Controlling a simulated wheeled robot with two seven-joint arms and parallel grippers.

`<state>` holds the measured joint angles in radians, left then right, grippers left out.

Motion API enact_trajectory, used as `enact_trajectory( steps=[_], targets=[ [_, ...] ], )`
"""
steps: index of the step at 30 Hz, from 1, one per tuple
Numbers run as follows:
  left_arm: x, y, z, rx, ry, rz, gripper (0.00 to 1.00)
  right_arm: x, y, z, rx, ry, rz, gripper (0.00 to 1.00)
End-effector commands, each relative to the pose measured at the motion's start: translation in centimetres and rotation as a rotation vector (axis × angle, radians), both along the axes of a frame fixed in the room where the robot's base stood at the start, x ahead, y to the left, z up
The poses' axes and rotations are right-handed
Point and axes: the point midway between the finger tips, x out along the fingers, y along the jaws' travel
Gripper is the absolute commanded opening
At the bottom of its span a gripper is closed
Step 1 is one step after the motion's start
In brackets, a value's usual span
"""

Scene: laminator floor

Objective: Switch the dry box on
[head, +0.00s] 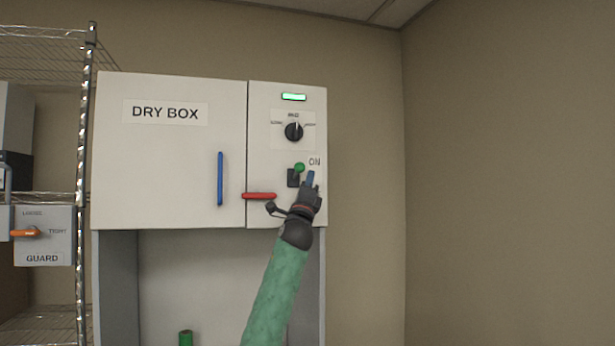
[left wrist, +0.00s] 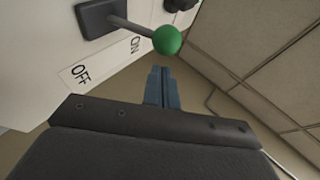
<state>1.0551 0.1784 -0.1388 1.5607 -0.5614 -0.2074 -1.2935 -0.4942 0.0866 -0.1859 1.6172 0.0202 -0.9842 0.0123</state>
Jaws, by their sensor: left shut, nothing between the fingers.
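The dry box (head: 170,170) is a white wall cabinet labelled "DRY BOX". Its right panel holds a switch lever with a green ball knob (head: 299,167) on a dark base (head: 293,178). The lever points up, beside the "ON" label (head: 314,162). In the left wrist view the green knob (left wrist: 167,40) stands out from its base (left wrist: 100,18), with "ON" and "OFF" labels near it. My left gripper (head: 310,178) is shut and empty, just right of and below the knob. Its blue fingertips (left wrist: 161,88) appear apart from the knob. My right gripper is not in view.
A lit green indicator (head: 293,97) and a black dial (head: 294,131) sit above the switch. A red handle (head: 259,196) and a blue door handle (head: 220,179) stick out to the left. A wire shelf (head: 85,150) with a GUARD box (head: 44,240) stands at left. The right wall is bare.

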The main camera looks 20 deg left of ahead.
Motion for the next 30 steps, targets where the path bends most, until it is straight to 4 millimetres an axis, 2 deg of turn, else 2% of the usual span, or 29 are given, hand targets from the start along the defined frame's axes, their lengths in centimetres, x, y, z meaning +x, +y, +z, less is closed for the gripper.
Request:
enact_trajectory(
  steps=[7,17,21,23,27,30],
  targets=[
    [-0.1,0.6,0.3,-0.001,0.000,-0.001,0.00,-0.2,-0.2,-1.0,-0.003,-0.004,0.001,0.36],
    [-0.1,0.6,0.3,0.000,0.000,0.000,0.00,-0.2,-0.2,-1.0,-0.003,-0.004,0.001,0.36],
    [-0.2,1.0,0.9,0.001,0.000,0.001,0.00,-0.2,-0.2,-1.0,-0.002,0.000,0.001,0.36],
    [-0.3,1.3,1.3,0.002,-0.001,0.003,0.00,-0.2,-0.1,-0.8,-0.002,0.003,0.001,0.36],
    [-0.2,1.4,2.1,-0.001,0.000,0.001,0.00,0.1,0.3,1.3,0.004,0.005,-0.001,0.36],
    [-0.2,1.4,2.3,-0.001,-0.001,0.001,0.00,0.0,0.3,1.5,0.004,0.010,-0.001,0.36]
  ],
)
